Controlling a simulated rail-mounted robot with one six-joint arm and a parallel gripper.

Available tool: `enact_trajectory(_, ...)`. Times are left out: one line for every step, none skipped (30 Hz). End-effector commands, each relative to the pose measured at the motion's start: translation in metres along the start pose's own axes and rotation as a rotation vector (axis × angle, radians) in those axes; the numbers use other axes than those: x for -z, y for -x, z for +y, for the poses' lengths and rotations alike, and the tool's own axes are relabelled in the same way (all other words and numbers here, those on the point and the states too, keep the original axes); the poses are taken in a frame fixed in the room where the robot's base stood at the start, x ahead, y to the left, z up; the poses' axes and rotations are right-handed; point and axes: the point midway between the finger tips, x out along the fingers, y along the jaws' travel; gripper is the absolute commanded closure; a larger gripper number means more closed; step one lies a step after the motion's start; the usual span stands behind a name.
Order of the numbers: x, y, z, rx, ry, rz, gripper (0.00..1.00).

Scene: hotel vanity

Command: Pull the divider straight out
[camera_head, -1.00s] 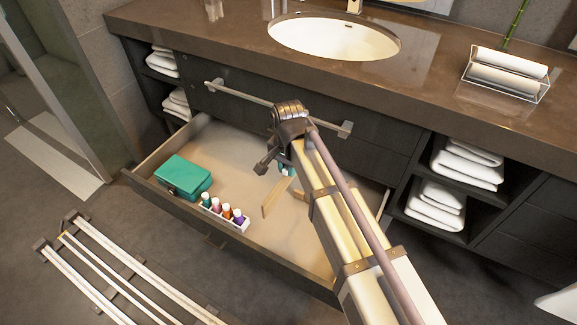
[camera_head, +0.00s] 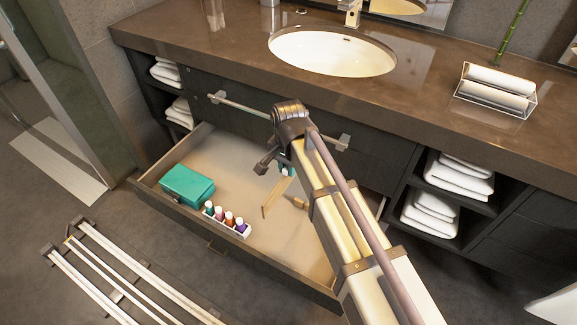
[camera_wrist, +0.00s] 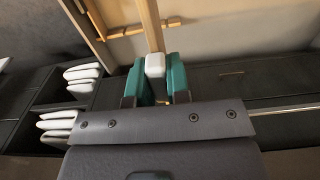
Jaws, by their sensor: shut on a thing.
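The divider is a thin wooden strip (camera_wrist: 149,24) in the wrist view, running up and away from my gripper, with a small white block (camera_wrist: 155,66) at its near end. My gripper (camera_wrist: 156,80) is shut, its two teal finger pads on either side of the white block. In the head view my gripper (camera_head: 286,171) is low over the open drawer (camera_head: 225,150), mostly hidden behind my arm. The wooden strip (camera_head: 277,192) shows just below it, slanted inside the drawer. A second small wooden piece (camera_head: 299,203) shows beside it, partly behind my arm.
A teal box (camera_head: 187,185) and a white rack of small bottles (camera_head: 226,221) stand along the drawer's front left. A metal towel bar (camera_head: 245,105) crosses behind my wrist. The counter (camera_head: 200,60) overhangs the drawer.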

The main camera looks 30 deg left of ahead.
Motion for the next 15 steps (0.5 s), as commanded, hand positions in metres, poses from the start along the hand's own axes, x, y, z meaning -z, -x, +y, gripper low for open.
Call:
enact_trajectory(0.000,0.011,0.000,0.000,0.000,0.000,1.00)
enact_trajectory(0.000,0.014,0.000,0.000,0.000,0.000,1.00)
enact_trajectory(0.000,0.019,0.000,0.000,0.000,0.000,1.00)
enact_trajectory(0.000,0.022,0.000,0.000,0.000,0.000,1.00)
enact_trajectory(0.000,0.025,0.000,0.000,0.000,0.000,1.00)
enact_trajectory(0.000,0.029,0.000,0.000,0.000,0.000,1.00)
enact_trajectory(0.000,0.032,0.000,0.000,0.000,0.000,1.00)
enact_trajectory(0.000,0.035,0.000,0.000,0.000,0.000,1.00)
enact_trajectory(0.000,0.039,0.000,0.000,0.000,0.000,1.00)
enact_trajectory(0.000,0.043,0.000,0.000,0.000,0.000,1.00)
enact_trajectory(0.000,0.046,0.000,0.000,0.000,0.000,1.00)
enact_trajectory(0.000,0.050,0.000,0.000,0.000,0.000,1.00)
enact_trajectory(0.000,0.053,0.000,0.000,0.000,0.000,1.00)
enact_trajectory(0.000,0.056,0.000,0.000,0.000,0.000,1.00)
enact_trajectory(0.000,0.060,0.000,0.000,0.000,0.000,1.00)
